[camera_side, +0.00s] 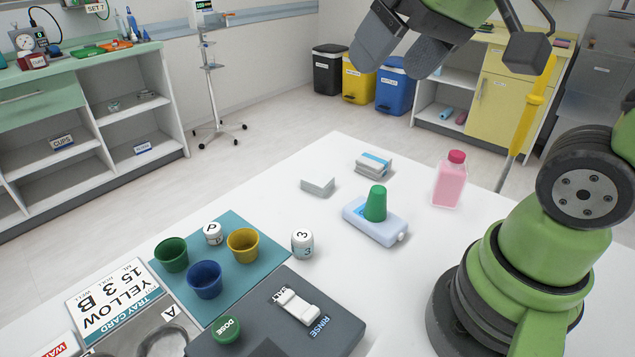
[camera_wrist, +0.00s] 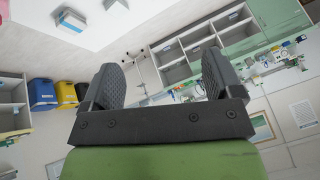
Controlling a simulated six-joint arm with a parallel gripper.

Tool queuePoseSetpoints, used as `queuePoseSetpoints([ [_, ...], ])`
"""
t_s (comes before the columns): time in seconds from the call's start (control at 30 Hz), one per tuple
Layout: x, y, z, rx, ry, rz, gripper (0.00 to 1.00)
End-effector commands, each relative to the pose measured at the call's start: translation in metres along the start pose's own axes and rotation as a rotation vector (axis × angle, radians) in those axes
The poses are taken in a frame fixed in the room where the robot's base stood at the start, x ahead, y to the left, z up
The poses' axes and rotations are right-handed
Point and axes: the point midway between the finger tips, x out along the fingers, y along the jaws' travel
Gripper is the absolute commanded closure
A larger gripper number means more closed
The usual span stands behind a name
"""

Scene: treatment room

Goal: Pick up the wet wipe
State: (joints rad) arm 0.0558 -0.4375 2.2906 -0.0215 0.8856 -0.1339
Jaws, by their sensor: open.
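A small white packet with a blue band (camera_side: 374,164), which looks like the wet wipe, lies flat near the far edge of the white table (camera_side: 400,290). It also seems to show at the upper left of the wrist view (camera_wrist: 71,21). A plain white block (camera_side: 318,186) lies to its left and a little nearer, apart from it. No readable label tells me for sure which is the wipe. My gripper (camera_side: 393,66) is high above the table's far side, with its fingers apart and nothing between them. The open fingers also show in the wrist view (camera_wrist: 160,82).
A green cup (camera_side: 376,203) stands on a lying white-blue bottle (camera_side: 368,228). A pink bottle (camera_side: 450,180) stands to the right. A teal mat (camera_side: 262,270) holds several cups and a marked white piece. A dark console (camera_side: 330,335) is in front.

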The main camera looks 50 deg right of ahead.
Motion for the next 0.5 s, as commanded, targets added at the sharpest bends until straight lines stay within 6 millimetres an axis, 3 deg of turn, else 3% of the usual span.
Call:
queuePoseSetpoints([
  [0.03, 0.012, 0.003, -0.017, -0.021, -0.029, 0.023, 0.15],
  [0.2, 0.056, 0.018, -0.063, -0.114, -0.105, 0.076, 0.15],
  [0.4, 0.127, 0.051, -0.100, -0.221, -0.208, 0.118, 0.15],
  [0.5, 0.166, 0.072, -0.108, -0.273, -0.260, 0.129, 0.15],
])
